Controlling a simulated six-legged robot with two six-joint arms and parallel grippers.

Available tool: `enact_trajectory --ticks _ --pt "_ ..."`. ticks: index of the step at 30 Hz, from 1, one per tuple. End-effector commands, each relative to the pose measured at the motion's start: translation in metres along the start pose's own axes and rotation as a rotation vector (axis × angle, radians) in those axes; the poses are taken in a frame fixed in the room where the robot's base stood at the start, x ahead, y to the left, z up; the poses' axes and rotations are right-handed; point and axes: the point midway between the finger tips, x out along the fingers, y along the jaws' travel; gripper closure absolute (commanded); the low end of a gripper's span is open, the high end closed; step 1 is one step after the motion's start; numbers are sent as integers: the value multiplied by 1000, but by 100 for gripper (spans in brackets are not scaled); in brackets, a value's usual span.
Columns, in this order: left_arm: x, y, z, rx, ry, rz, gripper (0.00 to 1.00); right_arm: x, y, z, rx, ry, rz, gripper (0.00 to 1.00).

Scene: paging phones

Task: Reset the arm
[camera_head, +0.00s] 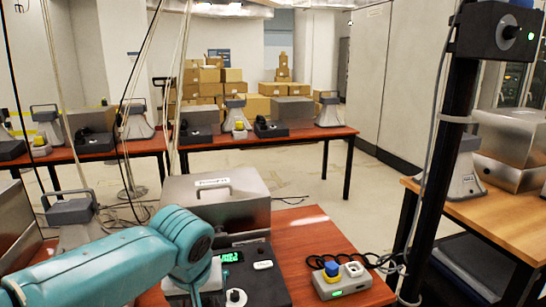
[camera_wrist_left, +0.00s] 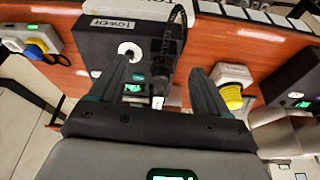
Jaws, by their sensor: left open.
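My teal left arm (camera_head: 120,262) comes in from the left in the head view and bends down over the near red-brown table; its gripper cannot be made out there. In the left wrist view, my left gripper (camera_wrist_left: 163,85) is open, its two dark fingers apart, with nothing seen held between them. A black paging phone unit (camera_wrist_left: 103,38) with a white knob and a green display lies beyond the fingers. The unit also shows in the head view (camera_head: 262,282), partly hidden by my arm. My right gripper is in neither view.
A metal case (camera_head: 222,205) stands behind the unit. A grey button box (camera_head: 343,279) with a blue knob sits to its right; a box with a yellow knob (camera_wrist_left: 233,92) shows in the wrist view. A dark post (camera_head: 440,150) rises at right. Another table (camera_head: 500,215) stands beyond.

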Motion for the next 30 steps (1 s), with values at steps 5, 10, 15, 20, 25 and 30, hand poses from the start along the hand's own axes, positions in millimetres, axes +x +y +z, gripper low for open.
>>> enact_trajectory --ticks 5,10,15,20,25,30 --pt "58 12 19 66 -75 55 23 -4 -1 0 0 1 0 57" --pt "121 20 54 118 -155 135 23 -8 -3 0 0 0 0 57" --pt "204 20 132 126 -271 260 23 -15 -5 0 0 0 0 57" --pt "262 4 238 44 -346 360 23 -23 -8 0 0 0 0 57" --pt "275 -17 313 -28 -363 361 23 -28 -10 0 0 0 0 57" --pt "276 -26 334 -45 -359 347 23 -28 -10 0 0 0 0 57"
